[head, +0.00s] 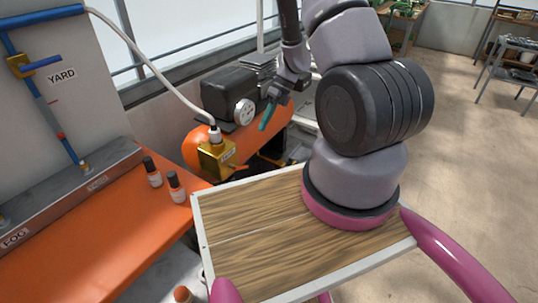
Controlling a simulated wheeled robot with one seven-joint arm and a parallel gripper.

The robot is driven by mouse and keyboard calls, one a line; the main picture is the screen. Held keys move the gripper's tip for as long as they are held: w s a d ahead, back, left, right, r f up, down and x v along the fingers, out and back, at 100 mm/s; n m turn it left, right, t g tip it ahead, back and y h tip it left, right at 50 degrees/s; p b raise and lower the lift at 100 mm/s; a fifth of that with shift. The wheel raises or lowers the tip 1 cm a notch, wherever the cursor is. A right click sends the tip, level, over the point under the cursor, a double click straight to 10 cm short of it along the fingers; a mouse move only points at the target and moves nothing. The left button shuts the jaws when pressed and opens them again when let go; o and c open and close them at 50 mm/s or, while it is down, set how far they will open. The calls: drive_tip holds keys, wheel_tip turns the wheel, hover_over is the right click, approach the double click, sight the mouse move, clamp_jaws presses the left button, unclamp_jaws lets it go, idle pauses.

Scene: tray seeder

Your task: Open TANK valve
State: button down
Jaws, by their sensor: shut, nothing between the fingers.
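A brass-yellow valve block (212,160) sits at the near end of the orange tank (196,140). The white hose runs into its top, and a short lever sticks out low on its right side. Lettering on the block is too small to read, so I cannot confirm that it says TANK. My gripper (265,119), with teal fingertips, is shut and empty. It points down above and to the right of the block, apart from it, in front of the compressor.
A dark compressor motor (229,92) and a round gauge (243,113) are close behind my gripper. A blue pipe with a YARD label (62,76) is on the left panel. Two small bottles (153,172) (176,187) stand on the orange bench (110,235).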

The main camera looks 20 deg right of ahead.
drive_tip(key=shift+s+d, duration=0.1)
drive_tip(key=shift+d, duration=0.15)
drive_tip(key=shift+f, duration=0.1)
drive_tip(key=x, duration=1.4)
